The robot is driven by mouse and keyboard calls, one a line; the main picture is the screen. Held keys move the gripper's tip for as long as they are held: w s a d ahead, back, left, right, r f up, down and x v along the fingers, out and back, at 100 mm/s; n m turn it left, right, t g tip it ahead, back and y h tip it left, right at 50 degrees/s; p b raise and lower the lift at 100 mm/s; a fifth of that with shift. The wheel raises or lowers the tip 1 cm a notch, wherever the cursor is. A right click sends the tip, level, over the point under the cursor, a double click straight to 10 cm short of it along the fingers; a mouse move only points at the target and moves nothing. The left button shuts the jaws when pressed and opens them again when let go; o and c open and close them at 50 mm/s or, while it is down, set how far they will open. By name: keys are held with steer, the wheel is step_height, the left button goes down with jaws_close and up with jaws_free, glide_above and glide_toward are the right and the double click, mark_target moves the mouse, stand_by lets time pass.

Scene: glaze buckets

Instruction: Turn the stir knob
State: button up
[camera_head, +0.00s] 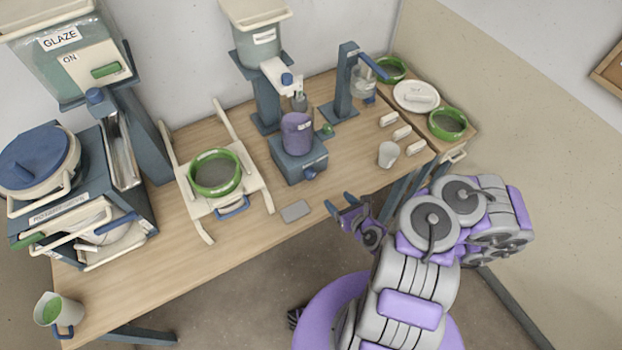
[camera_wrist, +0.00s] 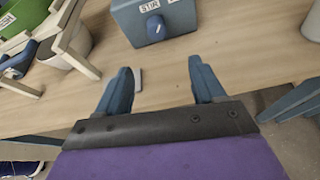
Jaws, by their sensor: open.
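The stir knob (camera_wrist: 155,27) is a small dark blue knob on the front of the blue stirrer base (camera_wrist: 182,12), below a STIR label. In the head view the knob (camera_head: 311,173) sits on the front of the base (camera_head: 299,160), under a purple cup (camera_head: 297,133). My gripper (camera_head: 340,203) is open and empty at the table's front edge, to the right of and nearer than the knob. In the wrist view my gripper's two blue fingers (camera_wrist: 160,85) are spread apart, with the knob beyond them and between their lines. Nothing touches the knob.
A grey flat piece (camera_head: 295,211) lies at the table's front edge. A green-rimmed sieve (camera_head: 215,173) on a cream frame stands left. A white cup (camera_head: 388,154) stands right. The wooden tabletop (camera_wrist: 240,70) before the stirrer is mostly clear.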

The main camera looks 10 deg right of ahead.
mark_target(312, 177)
steer(key=b+x, duration=0.2)
steer(key=x, duration=0.3)
steer(key=b+x, duration=0.2)
steer(key=x, duration=0.3)
steer(key=b+x, duration=0.2)
steer(key=x, duration=0.3)
steer(key=shift+a+f, duration=0.1)
steer(key=shift+a, duration=0.35)
steer(key=shift+w+a+f+b, duration=0.2)
steer(key=shift+w+b, duration=0.15)
steer(key=shift+w, duration=0.2)
steer(key=shift+d, duration=0.1)
steer(key=shift+d, duration=0.2)
steer(key=shift+c, duration=0.8)
steer(key=shift+a+r, duration=0.1)
steer(key=shift+a, duration=0.1)
steer(key=c, duration=0.6)
steer(key=shift+d, duration=0.1)
steer(key=c, duration=0.3)
